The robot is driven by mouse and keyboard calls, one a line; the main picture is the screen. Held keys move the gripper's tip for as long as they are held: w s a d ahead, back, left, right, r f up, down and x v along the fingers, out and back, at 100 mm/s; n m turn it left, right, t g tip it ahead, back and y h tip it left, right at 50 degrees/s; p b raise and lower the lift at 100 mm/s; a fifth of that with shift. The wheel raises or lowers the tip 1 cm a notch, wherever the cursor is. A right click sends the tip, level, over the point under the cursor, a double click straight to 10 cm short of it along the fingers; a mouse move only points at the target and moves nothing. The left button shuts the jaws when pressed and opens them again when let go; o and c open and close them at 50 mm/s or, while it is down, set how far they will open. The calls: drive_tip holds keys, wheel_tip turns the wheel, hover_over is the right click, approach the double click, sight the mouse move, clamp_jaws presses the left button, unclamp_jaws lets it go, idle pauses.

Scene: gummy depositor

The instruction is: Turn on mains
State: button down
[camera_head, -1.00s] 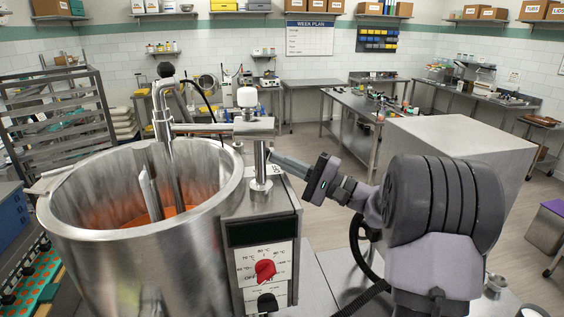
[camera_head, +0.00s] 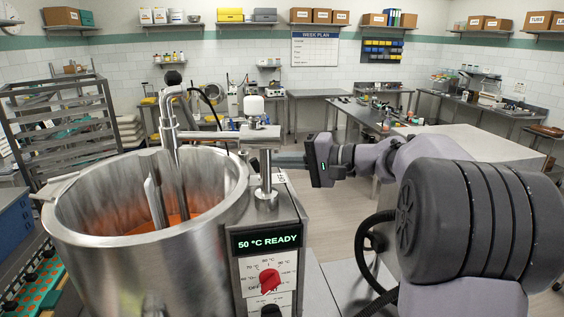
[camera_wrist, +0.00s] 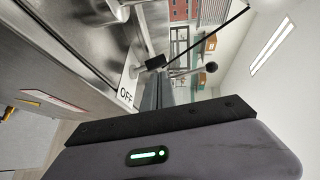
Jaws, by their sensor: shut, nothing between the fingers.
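The depositor's control box (camera_head: 268,215) stands on the right of the steel kettle (camera_head: 75,240). Its display (camera_head: 266,241) is lit and reads "50 °C READY". A red knob (camera_head: 269,280) sits on the dial panel below, with a black knob (camera_head: 271,311) partly cut off under it. My gripper (camera_head: 290,161) is shut and empty at the box's right side, behind the steel post. In the wrist view, a white plate marked "OFF" (camera_wrist: 127,91) and a small black switch (camera_wrist: 155,62) lie by my fingertips (camera_wrist: 160,84). Whether they touch the switch I cannot tell.
Orange mass (camera_head: 160,224) lies in the kettle, with a steel pipe (camera_head: 175,135) reaching in. A tray rack (camera_head: 65,125) stands at left. Open floor (camera_head: 325,210) lies beyond the box.

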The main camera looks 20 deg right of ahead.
drive_tip(key=b+v, duration=0.1)
drive_tip(key=v, duration=1.6)
drive_tip(key=shift+s, duration=0.15)
